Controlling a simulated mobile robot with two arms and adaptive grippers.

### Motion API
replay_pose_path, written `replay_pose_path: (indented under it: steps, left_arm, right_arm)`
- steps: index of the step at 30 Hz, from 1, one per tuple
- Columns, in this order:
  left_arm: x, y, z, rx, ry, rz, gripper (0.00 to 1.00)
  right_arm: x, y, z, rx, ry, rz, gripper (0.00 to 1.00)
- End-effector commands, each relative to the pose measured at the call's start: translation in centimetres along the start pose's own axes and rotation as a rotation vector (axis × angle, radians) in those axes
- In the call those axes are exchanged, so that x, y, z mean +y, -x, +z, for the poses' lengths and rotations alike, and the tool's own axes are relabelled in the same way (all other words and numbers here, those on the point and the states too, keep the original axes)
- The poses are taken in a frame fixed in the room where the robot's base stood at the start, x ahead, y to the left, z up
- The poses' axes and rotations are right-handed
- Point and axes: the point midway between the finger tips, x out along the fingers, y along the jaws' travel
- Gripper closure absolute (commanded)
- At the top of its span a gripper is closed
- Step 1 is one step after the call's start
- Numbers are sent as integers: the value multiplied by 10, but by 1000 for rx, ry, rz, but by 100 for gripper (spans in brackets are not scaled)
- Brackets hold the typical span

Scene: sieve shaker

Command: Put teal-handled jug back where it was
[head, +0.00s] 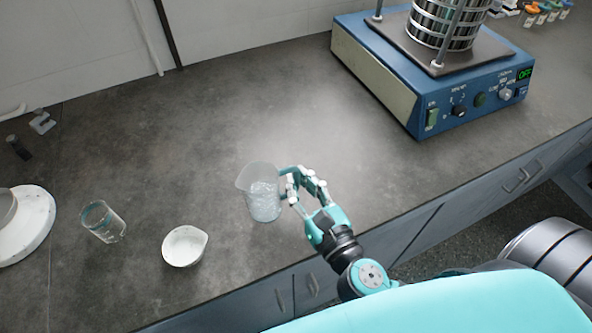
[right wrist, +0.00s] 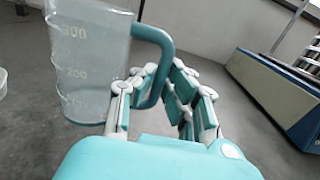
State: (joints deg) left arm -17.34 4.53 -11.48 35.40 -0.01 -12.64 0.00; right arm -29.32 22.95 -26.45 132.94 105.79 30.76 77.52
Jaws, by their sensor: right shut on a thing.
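The teal-handled jug (head: 263,198) is a clear, graduated jug on or just above the grey worktop, near its front edge. It looks upright and has clear contents in its lower part. My right gripper (head: 290,180) is shut on its teal handle, at the jug's right side. In the right wrist view the jug (right wrist: 90,62) stands at the left, and the handle passes between the fingers (right wrist: 150,92). I cannot tell whether the jug's base touches the worktop. My left gripper is not in view.
A white bowl (head: 185,246) and a glass beaker (head: 104,222) stand left of the jug. A white round device (head: 28,226) is at the far left. The blue sieve shaker (head: 440,80) stands at the back right. The worktop behind the jug is clear.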

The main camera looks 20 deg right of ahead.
Motion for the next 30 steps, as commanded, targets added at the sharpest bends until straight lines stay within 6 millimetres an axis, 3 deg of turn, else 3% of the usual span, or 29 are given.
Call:
replay_pose_path:
  steps: [3, 12, 19, 30]
  left_arm:
    - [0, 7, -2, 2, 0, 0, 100]
    - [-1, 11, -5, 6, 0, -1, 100]
    - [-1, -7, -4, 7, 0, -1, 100]
    - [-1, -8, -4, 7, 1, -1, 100]
  right_arm:
    - [-8, -20, 1, -4, 2, 1, 100]
    - [-16, -41, -3, -3, 0, 0, 100]
    - [-15, -39, -36, 1, 1, 1, 100]
    - [-15, -38, -39, -1, -1, 1, 100]
